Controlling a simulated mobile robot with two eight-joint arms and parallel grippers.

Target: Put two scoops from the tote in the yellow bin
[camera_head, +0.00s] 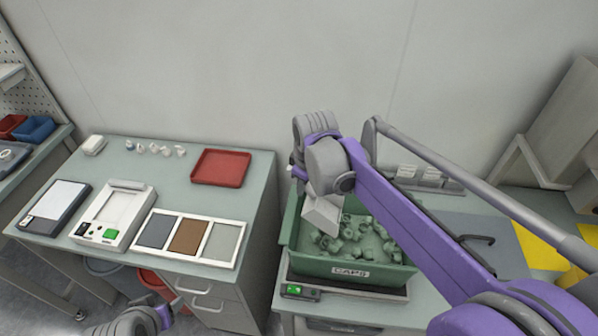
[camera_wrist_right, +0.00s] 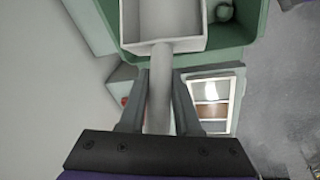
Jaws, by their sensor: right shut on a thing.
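The green tote (camera_head: 345,270), labelled CAPS, stands on the right bench with many pale green caps (camera_head: 350,235) in it. My right gripper (camera_wrist_right: 160,95) is shut on the handle of a white scoop (camera_wrist_right: 160,62). The scoop's tray (camera_head: 322,213) hangs tilted over the left part of the tote in the head view. In the right wrist view the visible inside of the scoop looks empty. My left gripper (camera_head: 165,312) is at the bottom left, low beside the left bench, and its jaws are unclear. Yellow surfaces (camera_head: 540,248) show at the far right; I cannot tell whether they are the bin.
The left bench holds a red tray (camera_head: 220,168), a scale (camera_head: 113,215), a three-panel frame (camera_head: 188,236) and small parts at the back. A gap separates the benches.

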